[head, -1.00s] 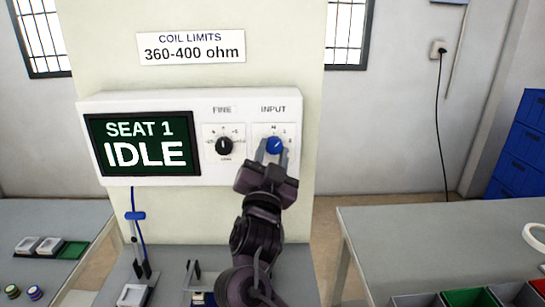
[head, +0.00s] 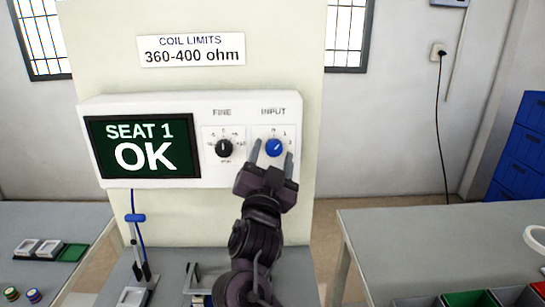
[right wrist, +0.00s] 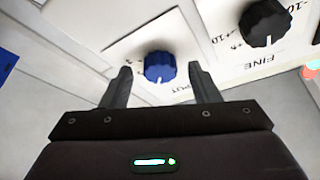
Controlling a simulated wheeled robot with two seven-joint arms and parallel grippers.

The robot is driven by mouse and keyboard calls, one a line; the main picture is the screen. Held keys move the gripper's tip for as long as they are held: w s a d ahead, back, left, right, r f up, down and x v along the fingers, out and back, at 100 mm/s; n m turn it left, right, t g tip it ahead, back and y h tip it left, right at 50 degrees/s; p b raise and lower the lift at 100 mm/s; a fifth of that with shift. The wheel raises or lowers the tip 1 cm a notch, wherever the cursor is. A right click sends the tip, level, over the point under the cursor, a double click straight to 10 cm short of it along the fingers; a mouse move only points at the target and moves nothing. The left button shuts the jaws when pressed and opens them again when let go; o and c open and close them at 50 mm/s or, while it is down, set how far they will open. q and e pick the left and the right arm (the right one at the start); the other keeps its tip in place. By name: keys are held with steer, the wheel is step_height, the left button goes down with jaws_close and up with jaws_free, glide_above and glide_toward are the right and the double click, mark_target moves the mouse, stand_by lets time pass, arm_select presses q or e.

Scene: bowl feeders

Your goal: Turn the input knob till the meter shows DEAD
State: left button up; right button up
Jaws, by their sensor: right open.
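The blue input knob (head: 274,147) sits on the right of the white meter panel, under the word INPUT. It also shows in the right wrist view (right wrist: 160,67), its white mark pointing down there. The meter screen (head: 143,145) reads SEAT 1 OK. My right gripper (head: 271,152) is open in front of the knob, one finger on each side of it. In the right wrist view (right wrist: 164,88) the fingers stand apart from the knob and hold nothing. My left gripper is not in view.
The black FINE knob (head: 224,148) sits left of the input knob. A blue-wired probe (head: 137,222) stands below the screen. Grey tables (head: 400,240) lie to either side, with blue crates (head: 520,150) at the far right.

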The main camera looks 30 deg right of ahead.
steer(key=b+v, duration=0.1)
steer(key=v, duration=0.6)
steer(key=shift+s+a+b, duration=0.2)
steer(key=shift+b, duration=0.15)
steer(key=shift+f, duration=0.1)
